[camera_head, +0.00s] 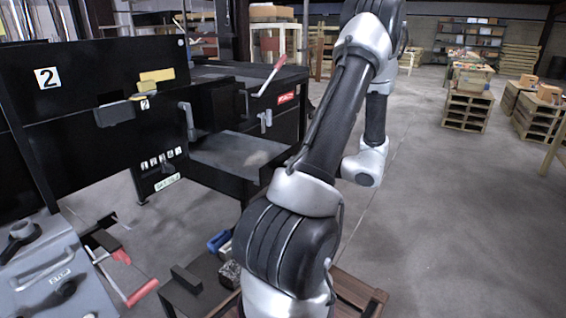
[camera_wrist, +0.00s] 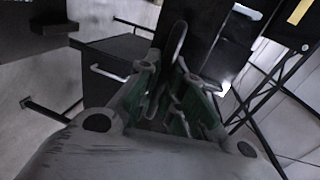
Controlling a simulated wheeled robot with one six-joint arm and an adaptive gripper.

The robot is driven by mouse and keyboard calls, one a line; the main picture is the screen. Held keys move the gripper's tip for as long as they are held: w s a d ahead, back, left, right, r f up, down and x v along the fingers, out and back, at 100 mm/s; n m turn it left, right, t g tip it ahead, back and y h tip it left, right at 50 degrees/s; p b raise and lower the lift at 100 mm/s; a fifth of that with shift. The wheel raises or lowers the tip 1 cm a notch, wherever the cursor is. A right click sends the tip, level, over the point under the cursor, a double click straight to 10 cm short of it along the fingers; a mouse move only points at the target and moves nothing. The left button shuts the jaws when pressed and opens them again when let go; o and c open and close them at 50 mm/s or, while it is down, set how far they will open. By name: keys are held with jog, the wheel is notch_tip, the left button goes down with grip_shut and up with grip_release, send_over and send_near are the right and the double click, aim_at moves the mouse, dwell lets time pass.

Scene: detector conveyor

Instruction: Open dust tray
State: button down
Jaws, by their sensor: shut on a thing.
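My gripper (camera_wrist: 178,75) shows in the wrist view, its fingers with greenish inner sides drawn close together. It is shut on a dark, narrow handle-like bar (camera_wrist: 180,40) against the black machine. Which part this bar belongs to is hard to tell. In the head view my arm hides the gripper and what it holds. The black machine (camera_head: 95,75) with a "2" label stands at the left. I cannot pick out the dust tray for certain.
In the head view, a grey shelf-like surface (camera_head: 235,152) juts from the machine, below a red-handled lever (camera_head: 272,75). A grey panel (camera_head: 45,275) and a red-handled lever (camera_head: 140,290) are at the lower left. Pallets (camera_head: 468,108) stand far right; the floor between is clear.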

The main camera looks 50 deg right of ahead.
jog(key=shift+s, duration=0.35)
jog(key=shift+d, duration=0.1)
jog(key=c, duration=1.5)
grip_release()
jog(key=v, duration=1.2)
